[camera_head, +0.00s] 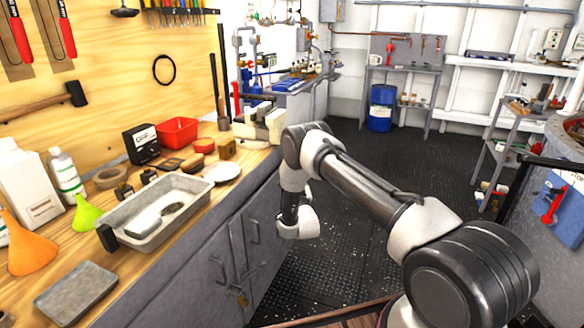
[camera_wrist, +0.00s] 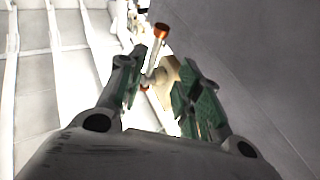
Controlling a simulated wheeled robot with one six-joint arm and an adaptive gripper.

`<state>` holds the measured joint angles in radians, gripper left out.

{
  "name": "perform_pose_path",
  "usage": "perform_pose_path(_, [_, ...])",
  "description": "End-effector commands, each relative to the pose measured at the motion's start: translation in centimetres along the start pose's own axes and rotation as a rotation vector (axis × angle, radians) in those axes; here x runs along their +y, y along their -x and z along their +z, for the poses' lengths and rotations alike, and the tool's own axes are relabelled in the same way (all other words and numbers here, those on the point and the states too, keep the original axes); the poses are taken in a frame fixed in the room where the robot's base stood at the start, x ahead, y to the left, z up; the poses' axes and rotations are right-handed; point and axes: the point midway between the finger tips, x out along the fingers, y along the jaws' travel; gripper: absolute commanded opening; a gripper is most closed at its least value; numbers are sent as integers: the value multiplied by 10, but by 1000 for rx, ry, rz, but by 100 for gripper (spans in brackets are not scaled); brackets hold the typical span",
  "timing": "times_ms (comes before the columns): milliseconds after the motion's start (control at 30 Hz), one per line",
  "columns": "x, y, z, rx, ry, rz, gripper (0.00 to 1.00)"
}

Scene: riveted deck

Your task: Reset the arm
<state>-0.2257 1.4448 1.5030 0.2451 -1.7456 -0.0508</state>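My arm reaches from the lower right of the head view up to a bent elbow beside the workbench, then drops to a white wrist section in front of the cabinet doors. My gripper cannot be made out in the head view. In the wrist view my gripper (camera_wrist: 158,92) shows two dark fingers with green pads, spread apart with a gap between them. A tan and white fitting with an orange-capped rod (camera_wrist: 161,32) shows beyond and between the fingers. It looks like background, and no clear grip on it is visible.
The wooden workbench (camera_head: 150,262) at left holds a metal tray (camera_head: 182,192), a red bin (camera_head: 177,131), an orange funnel (camera_head: 30,250) and bottles. A blue drum (camera_head: 381,108) stands at the back. A cart (camera_head: 512,140) stands at right. The dark floor (camera_head: 400,165) between is mostly clear.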

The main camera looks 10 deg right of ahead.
Motion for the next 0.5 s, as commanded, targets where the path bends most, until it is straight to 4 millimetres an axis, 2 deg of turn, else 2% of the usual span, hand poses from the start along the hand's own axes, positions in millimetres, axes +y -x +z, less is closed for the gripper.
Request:
perform_pose_path(367, [0, 4, 0, -1, -1, 0, 35])
perform_pose_path(433, [0, 4, 6, -27, -2, -1, 35])
perform_pose_path(500, [-1, 6, 23, -99, -4, -6, 35])
